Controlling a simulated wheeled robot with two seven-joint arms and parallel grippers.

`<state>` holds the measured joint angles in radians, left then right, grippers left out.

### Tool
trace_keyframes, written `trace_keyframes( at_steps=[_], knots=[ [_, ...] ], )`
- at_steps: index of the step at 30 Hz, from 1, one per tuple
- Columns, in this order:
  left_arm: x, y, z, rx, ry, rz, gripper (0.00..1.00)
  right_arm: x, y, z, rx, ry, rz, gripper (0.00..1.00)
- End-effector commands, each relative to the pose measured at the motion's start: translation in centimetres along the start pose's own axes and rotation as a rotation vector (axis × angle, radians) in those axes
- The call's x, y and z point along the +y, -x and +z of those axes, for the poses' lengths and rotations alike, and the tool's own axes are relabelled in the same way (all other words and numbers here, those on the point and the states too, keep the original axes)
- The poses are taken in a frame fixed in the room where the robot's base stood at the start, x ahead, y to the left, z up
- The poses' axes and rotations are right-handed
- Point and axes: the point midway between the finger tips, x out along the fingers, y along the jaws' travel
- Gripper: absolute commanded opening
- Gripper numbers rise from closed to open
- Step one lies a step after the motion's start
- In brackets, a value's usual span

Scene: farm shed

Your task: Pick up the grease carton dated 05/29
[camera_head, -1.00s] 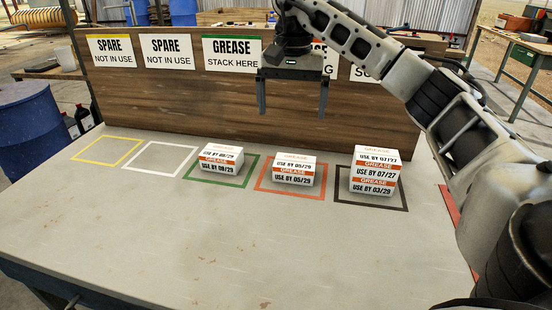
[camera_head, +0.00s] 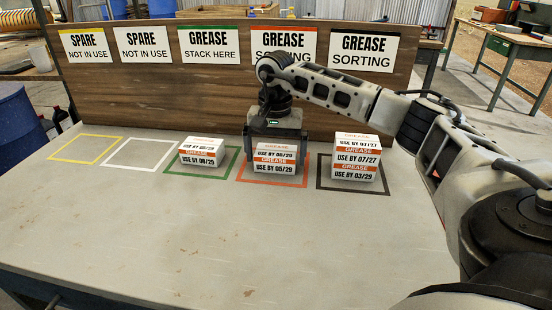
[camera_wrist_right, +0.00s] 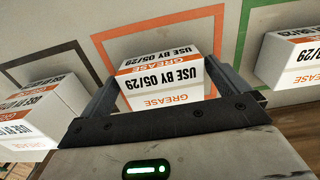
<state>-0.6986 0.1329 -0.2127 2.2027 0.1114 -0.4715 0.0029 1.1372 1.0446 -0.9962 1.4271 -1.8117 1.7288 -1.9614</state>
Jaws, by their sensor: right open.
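The grease carton dated 05/29 (camera_head: 274,165) is white with orange bands and stands in the red square on the bench. It also shows in the right wrist view (camera_wrist_right: 165,80), between the two fingers. My right gripper (camera_head: 275,150) has come down over this carton from behind and above, with its fingers open on either side. The wrist view shows a small gap at the fingers, and the carton rests on the bench. In the head view the wrist hides part of the carton's top. My left gripper is in no view.
A carton dated 08/29 (camera_head: 201,153) stands in the green square under the "stack here" sign. Two stacked cartons, 07/27 (camera_head: 357,152) over 03/29 (camera_head: 354,172), stand in the dark square. The yellow (camera_head: 60,155) and white (camera_head: 112,162) squares are empty. A wooden board (camera_head: 140,92) rises behind.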

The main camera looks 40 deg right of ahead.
Motion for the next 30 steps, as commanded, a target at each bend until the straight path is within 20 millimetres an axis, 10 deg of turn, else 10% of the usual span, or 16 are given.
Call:
trace_keyframes(
  at_steps=[8, 13, 30],
  knots=[
    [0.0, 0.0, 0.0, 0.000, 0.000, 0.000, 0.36, 0.0, -0.5, 0.0, 0.001, 0.000, -0.001, 1.00],
    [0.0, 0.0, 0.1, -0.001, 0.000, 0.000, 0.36, 0.0, -0.5, 0.0, 0.001, 0.000, -0.001, 0.61],
    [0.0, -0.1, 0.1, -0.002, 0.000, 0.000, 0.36, -0.1, 2.0, -0.1, 0.003, 0.000, -0.006, 0.61]
  ],
)
